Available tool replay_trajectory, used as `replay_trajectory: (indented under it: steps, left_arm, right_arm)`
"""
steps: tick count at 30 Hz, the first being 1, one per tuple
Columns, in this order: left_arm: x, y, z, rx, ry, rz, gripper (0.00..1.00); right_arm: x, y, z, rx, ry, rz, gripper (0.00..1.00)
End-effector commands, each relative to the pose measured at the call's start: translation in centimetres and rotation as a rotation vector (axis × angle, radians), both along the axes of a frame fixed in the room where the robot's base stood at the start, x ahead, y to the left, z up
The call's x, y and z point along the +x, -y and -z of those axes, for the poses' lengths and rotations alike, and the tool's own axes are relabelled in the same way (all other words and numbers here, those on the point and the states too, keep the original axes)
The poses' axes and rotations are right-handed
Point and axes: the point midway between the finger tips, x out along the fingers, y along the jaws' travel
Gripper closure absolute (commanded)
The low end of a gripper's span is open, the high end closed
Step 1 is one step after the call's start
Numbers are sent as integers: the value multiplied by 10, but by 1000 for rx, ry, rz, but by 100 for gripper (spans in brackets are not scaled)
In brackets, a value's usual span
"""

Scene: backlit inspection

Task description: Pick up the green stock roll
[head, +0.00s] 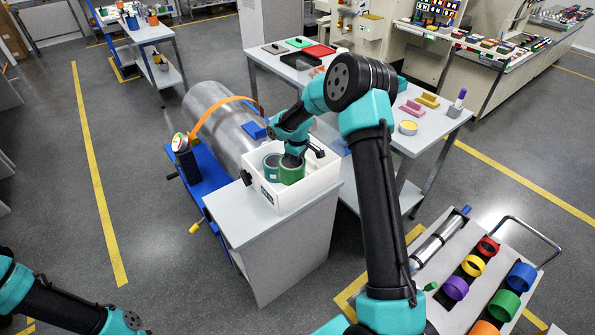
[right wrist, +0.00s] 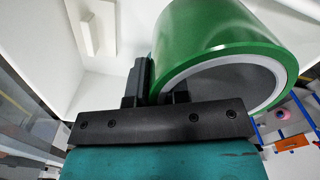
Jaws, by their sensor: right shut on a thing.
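The green stock roll (head: 291,172) is a hollow cylinder in the white box (head: 316,188) on the grey cabinet. My right gripper (head: 293,158) reaches down into the box and is shut on the roll's wall. In the right wrist view, the green roll (right wrist: 215,35) shows its pale inner rim and dark hollow. There one finger of the right gripper (right wrist: 160,88) is outside the wall and the other inside the hollow. I cannot tell whether the roll touches the box floor. Only part of my left arm shows at lower left; its gripper is out of frame.
A large metal cylinder (head: 222,120) lies behind the cabinet. A trolley (head: 470,312) at lower right holds several coloured rings. The cabinet top (head: 233,215) is bare in front of the box.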

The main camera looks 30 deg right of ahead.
Motion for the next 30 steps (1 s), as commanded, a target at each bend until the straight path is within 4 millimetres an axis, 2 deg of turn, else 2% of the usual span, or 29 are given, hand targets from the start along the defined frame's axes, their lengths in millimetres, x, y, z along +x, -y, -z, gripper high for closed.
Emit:
replay_trajectory:
  steps: [1,6,12,18,30]
  left_arm:
    - [0,0,0,0,0,0,62]
    - [0,0,0,0,0,0,62]
    - [0,0,0,0,0,0,62]
    - [0,0,0,0,0,0,62]
    - [0,0,0,0,0,0,62]
  right_arm:
    - [1,0,-15,0,6,0,100]
    - [1,0,-55,-1,5,0,100]
    - [0,0,-86,0,2,1,100]
    - [0,0,-98,0,1,0,100]
    - [0,0,-98,0,0,0,100]
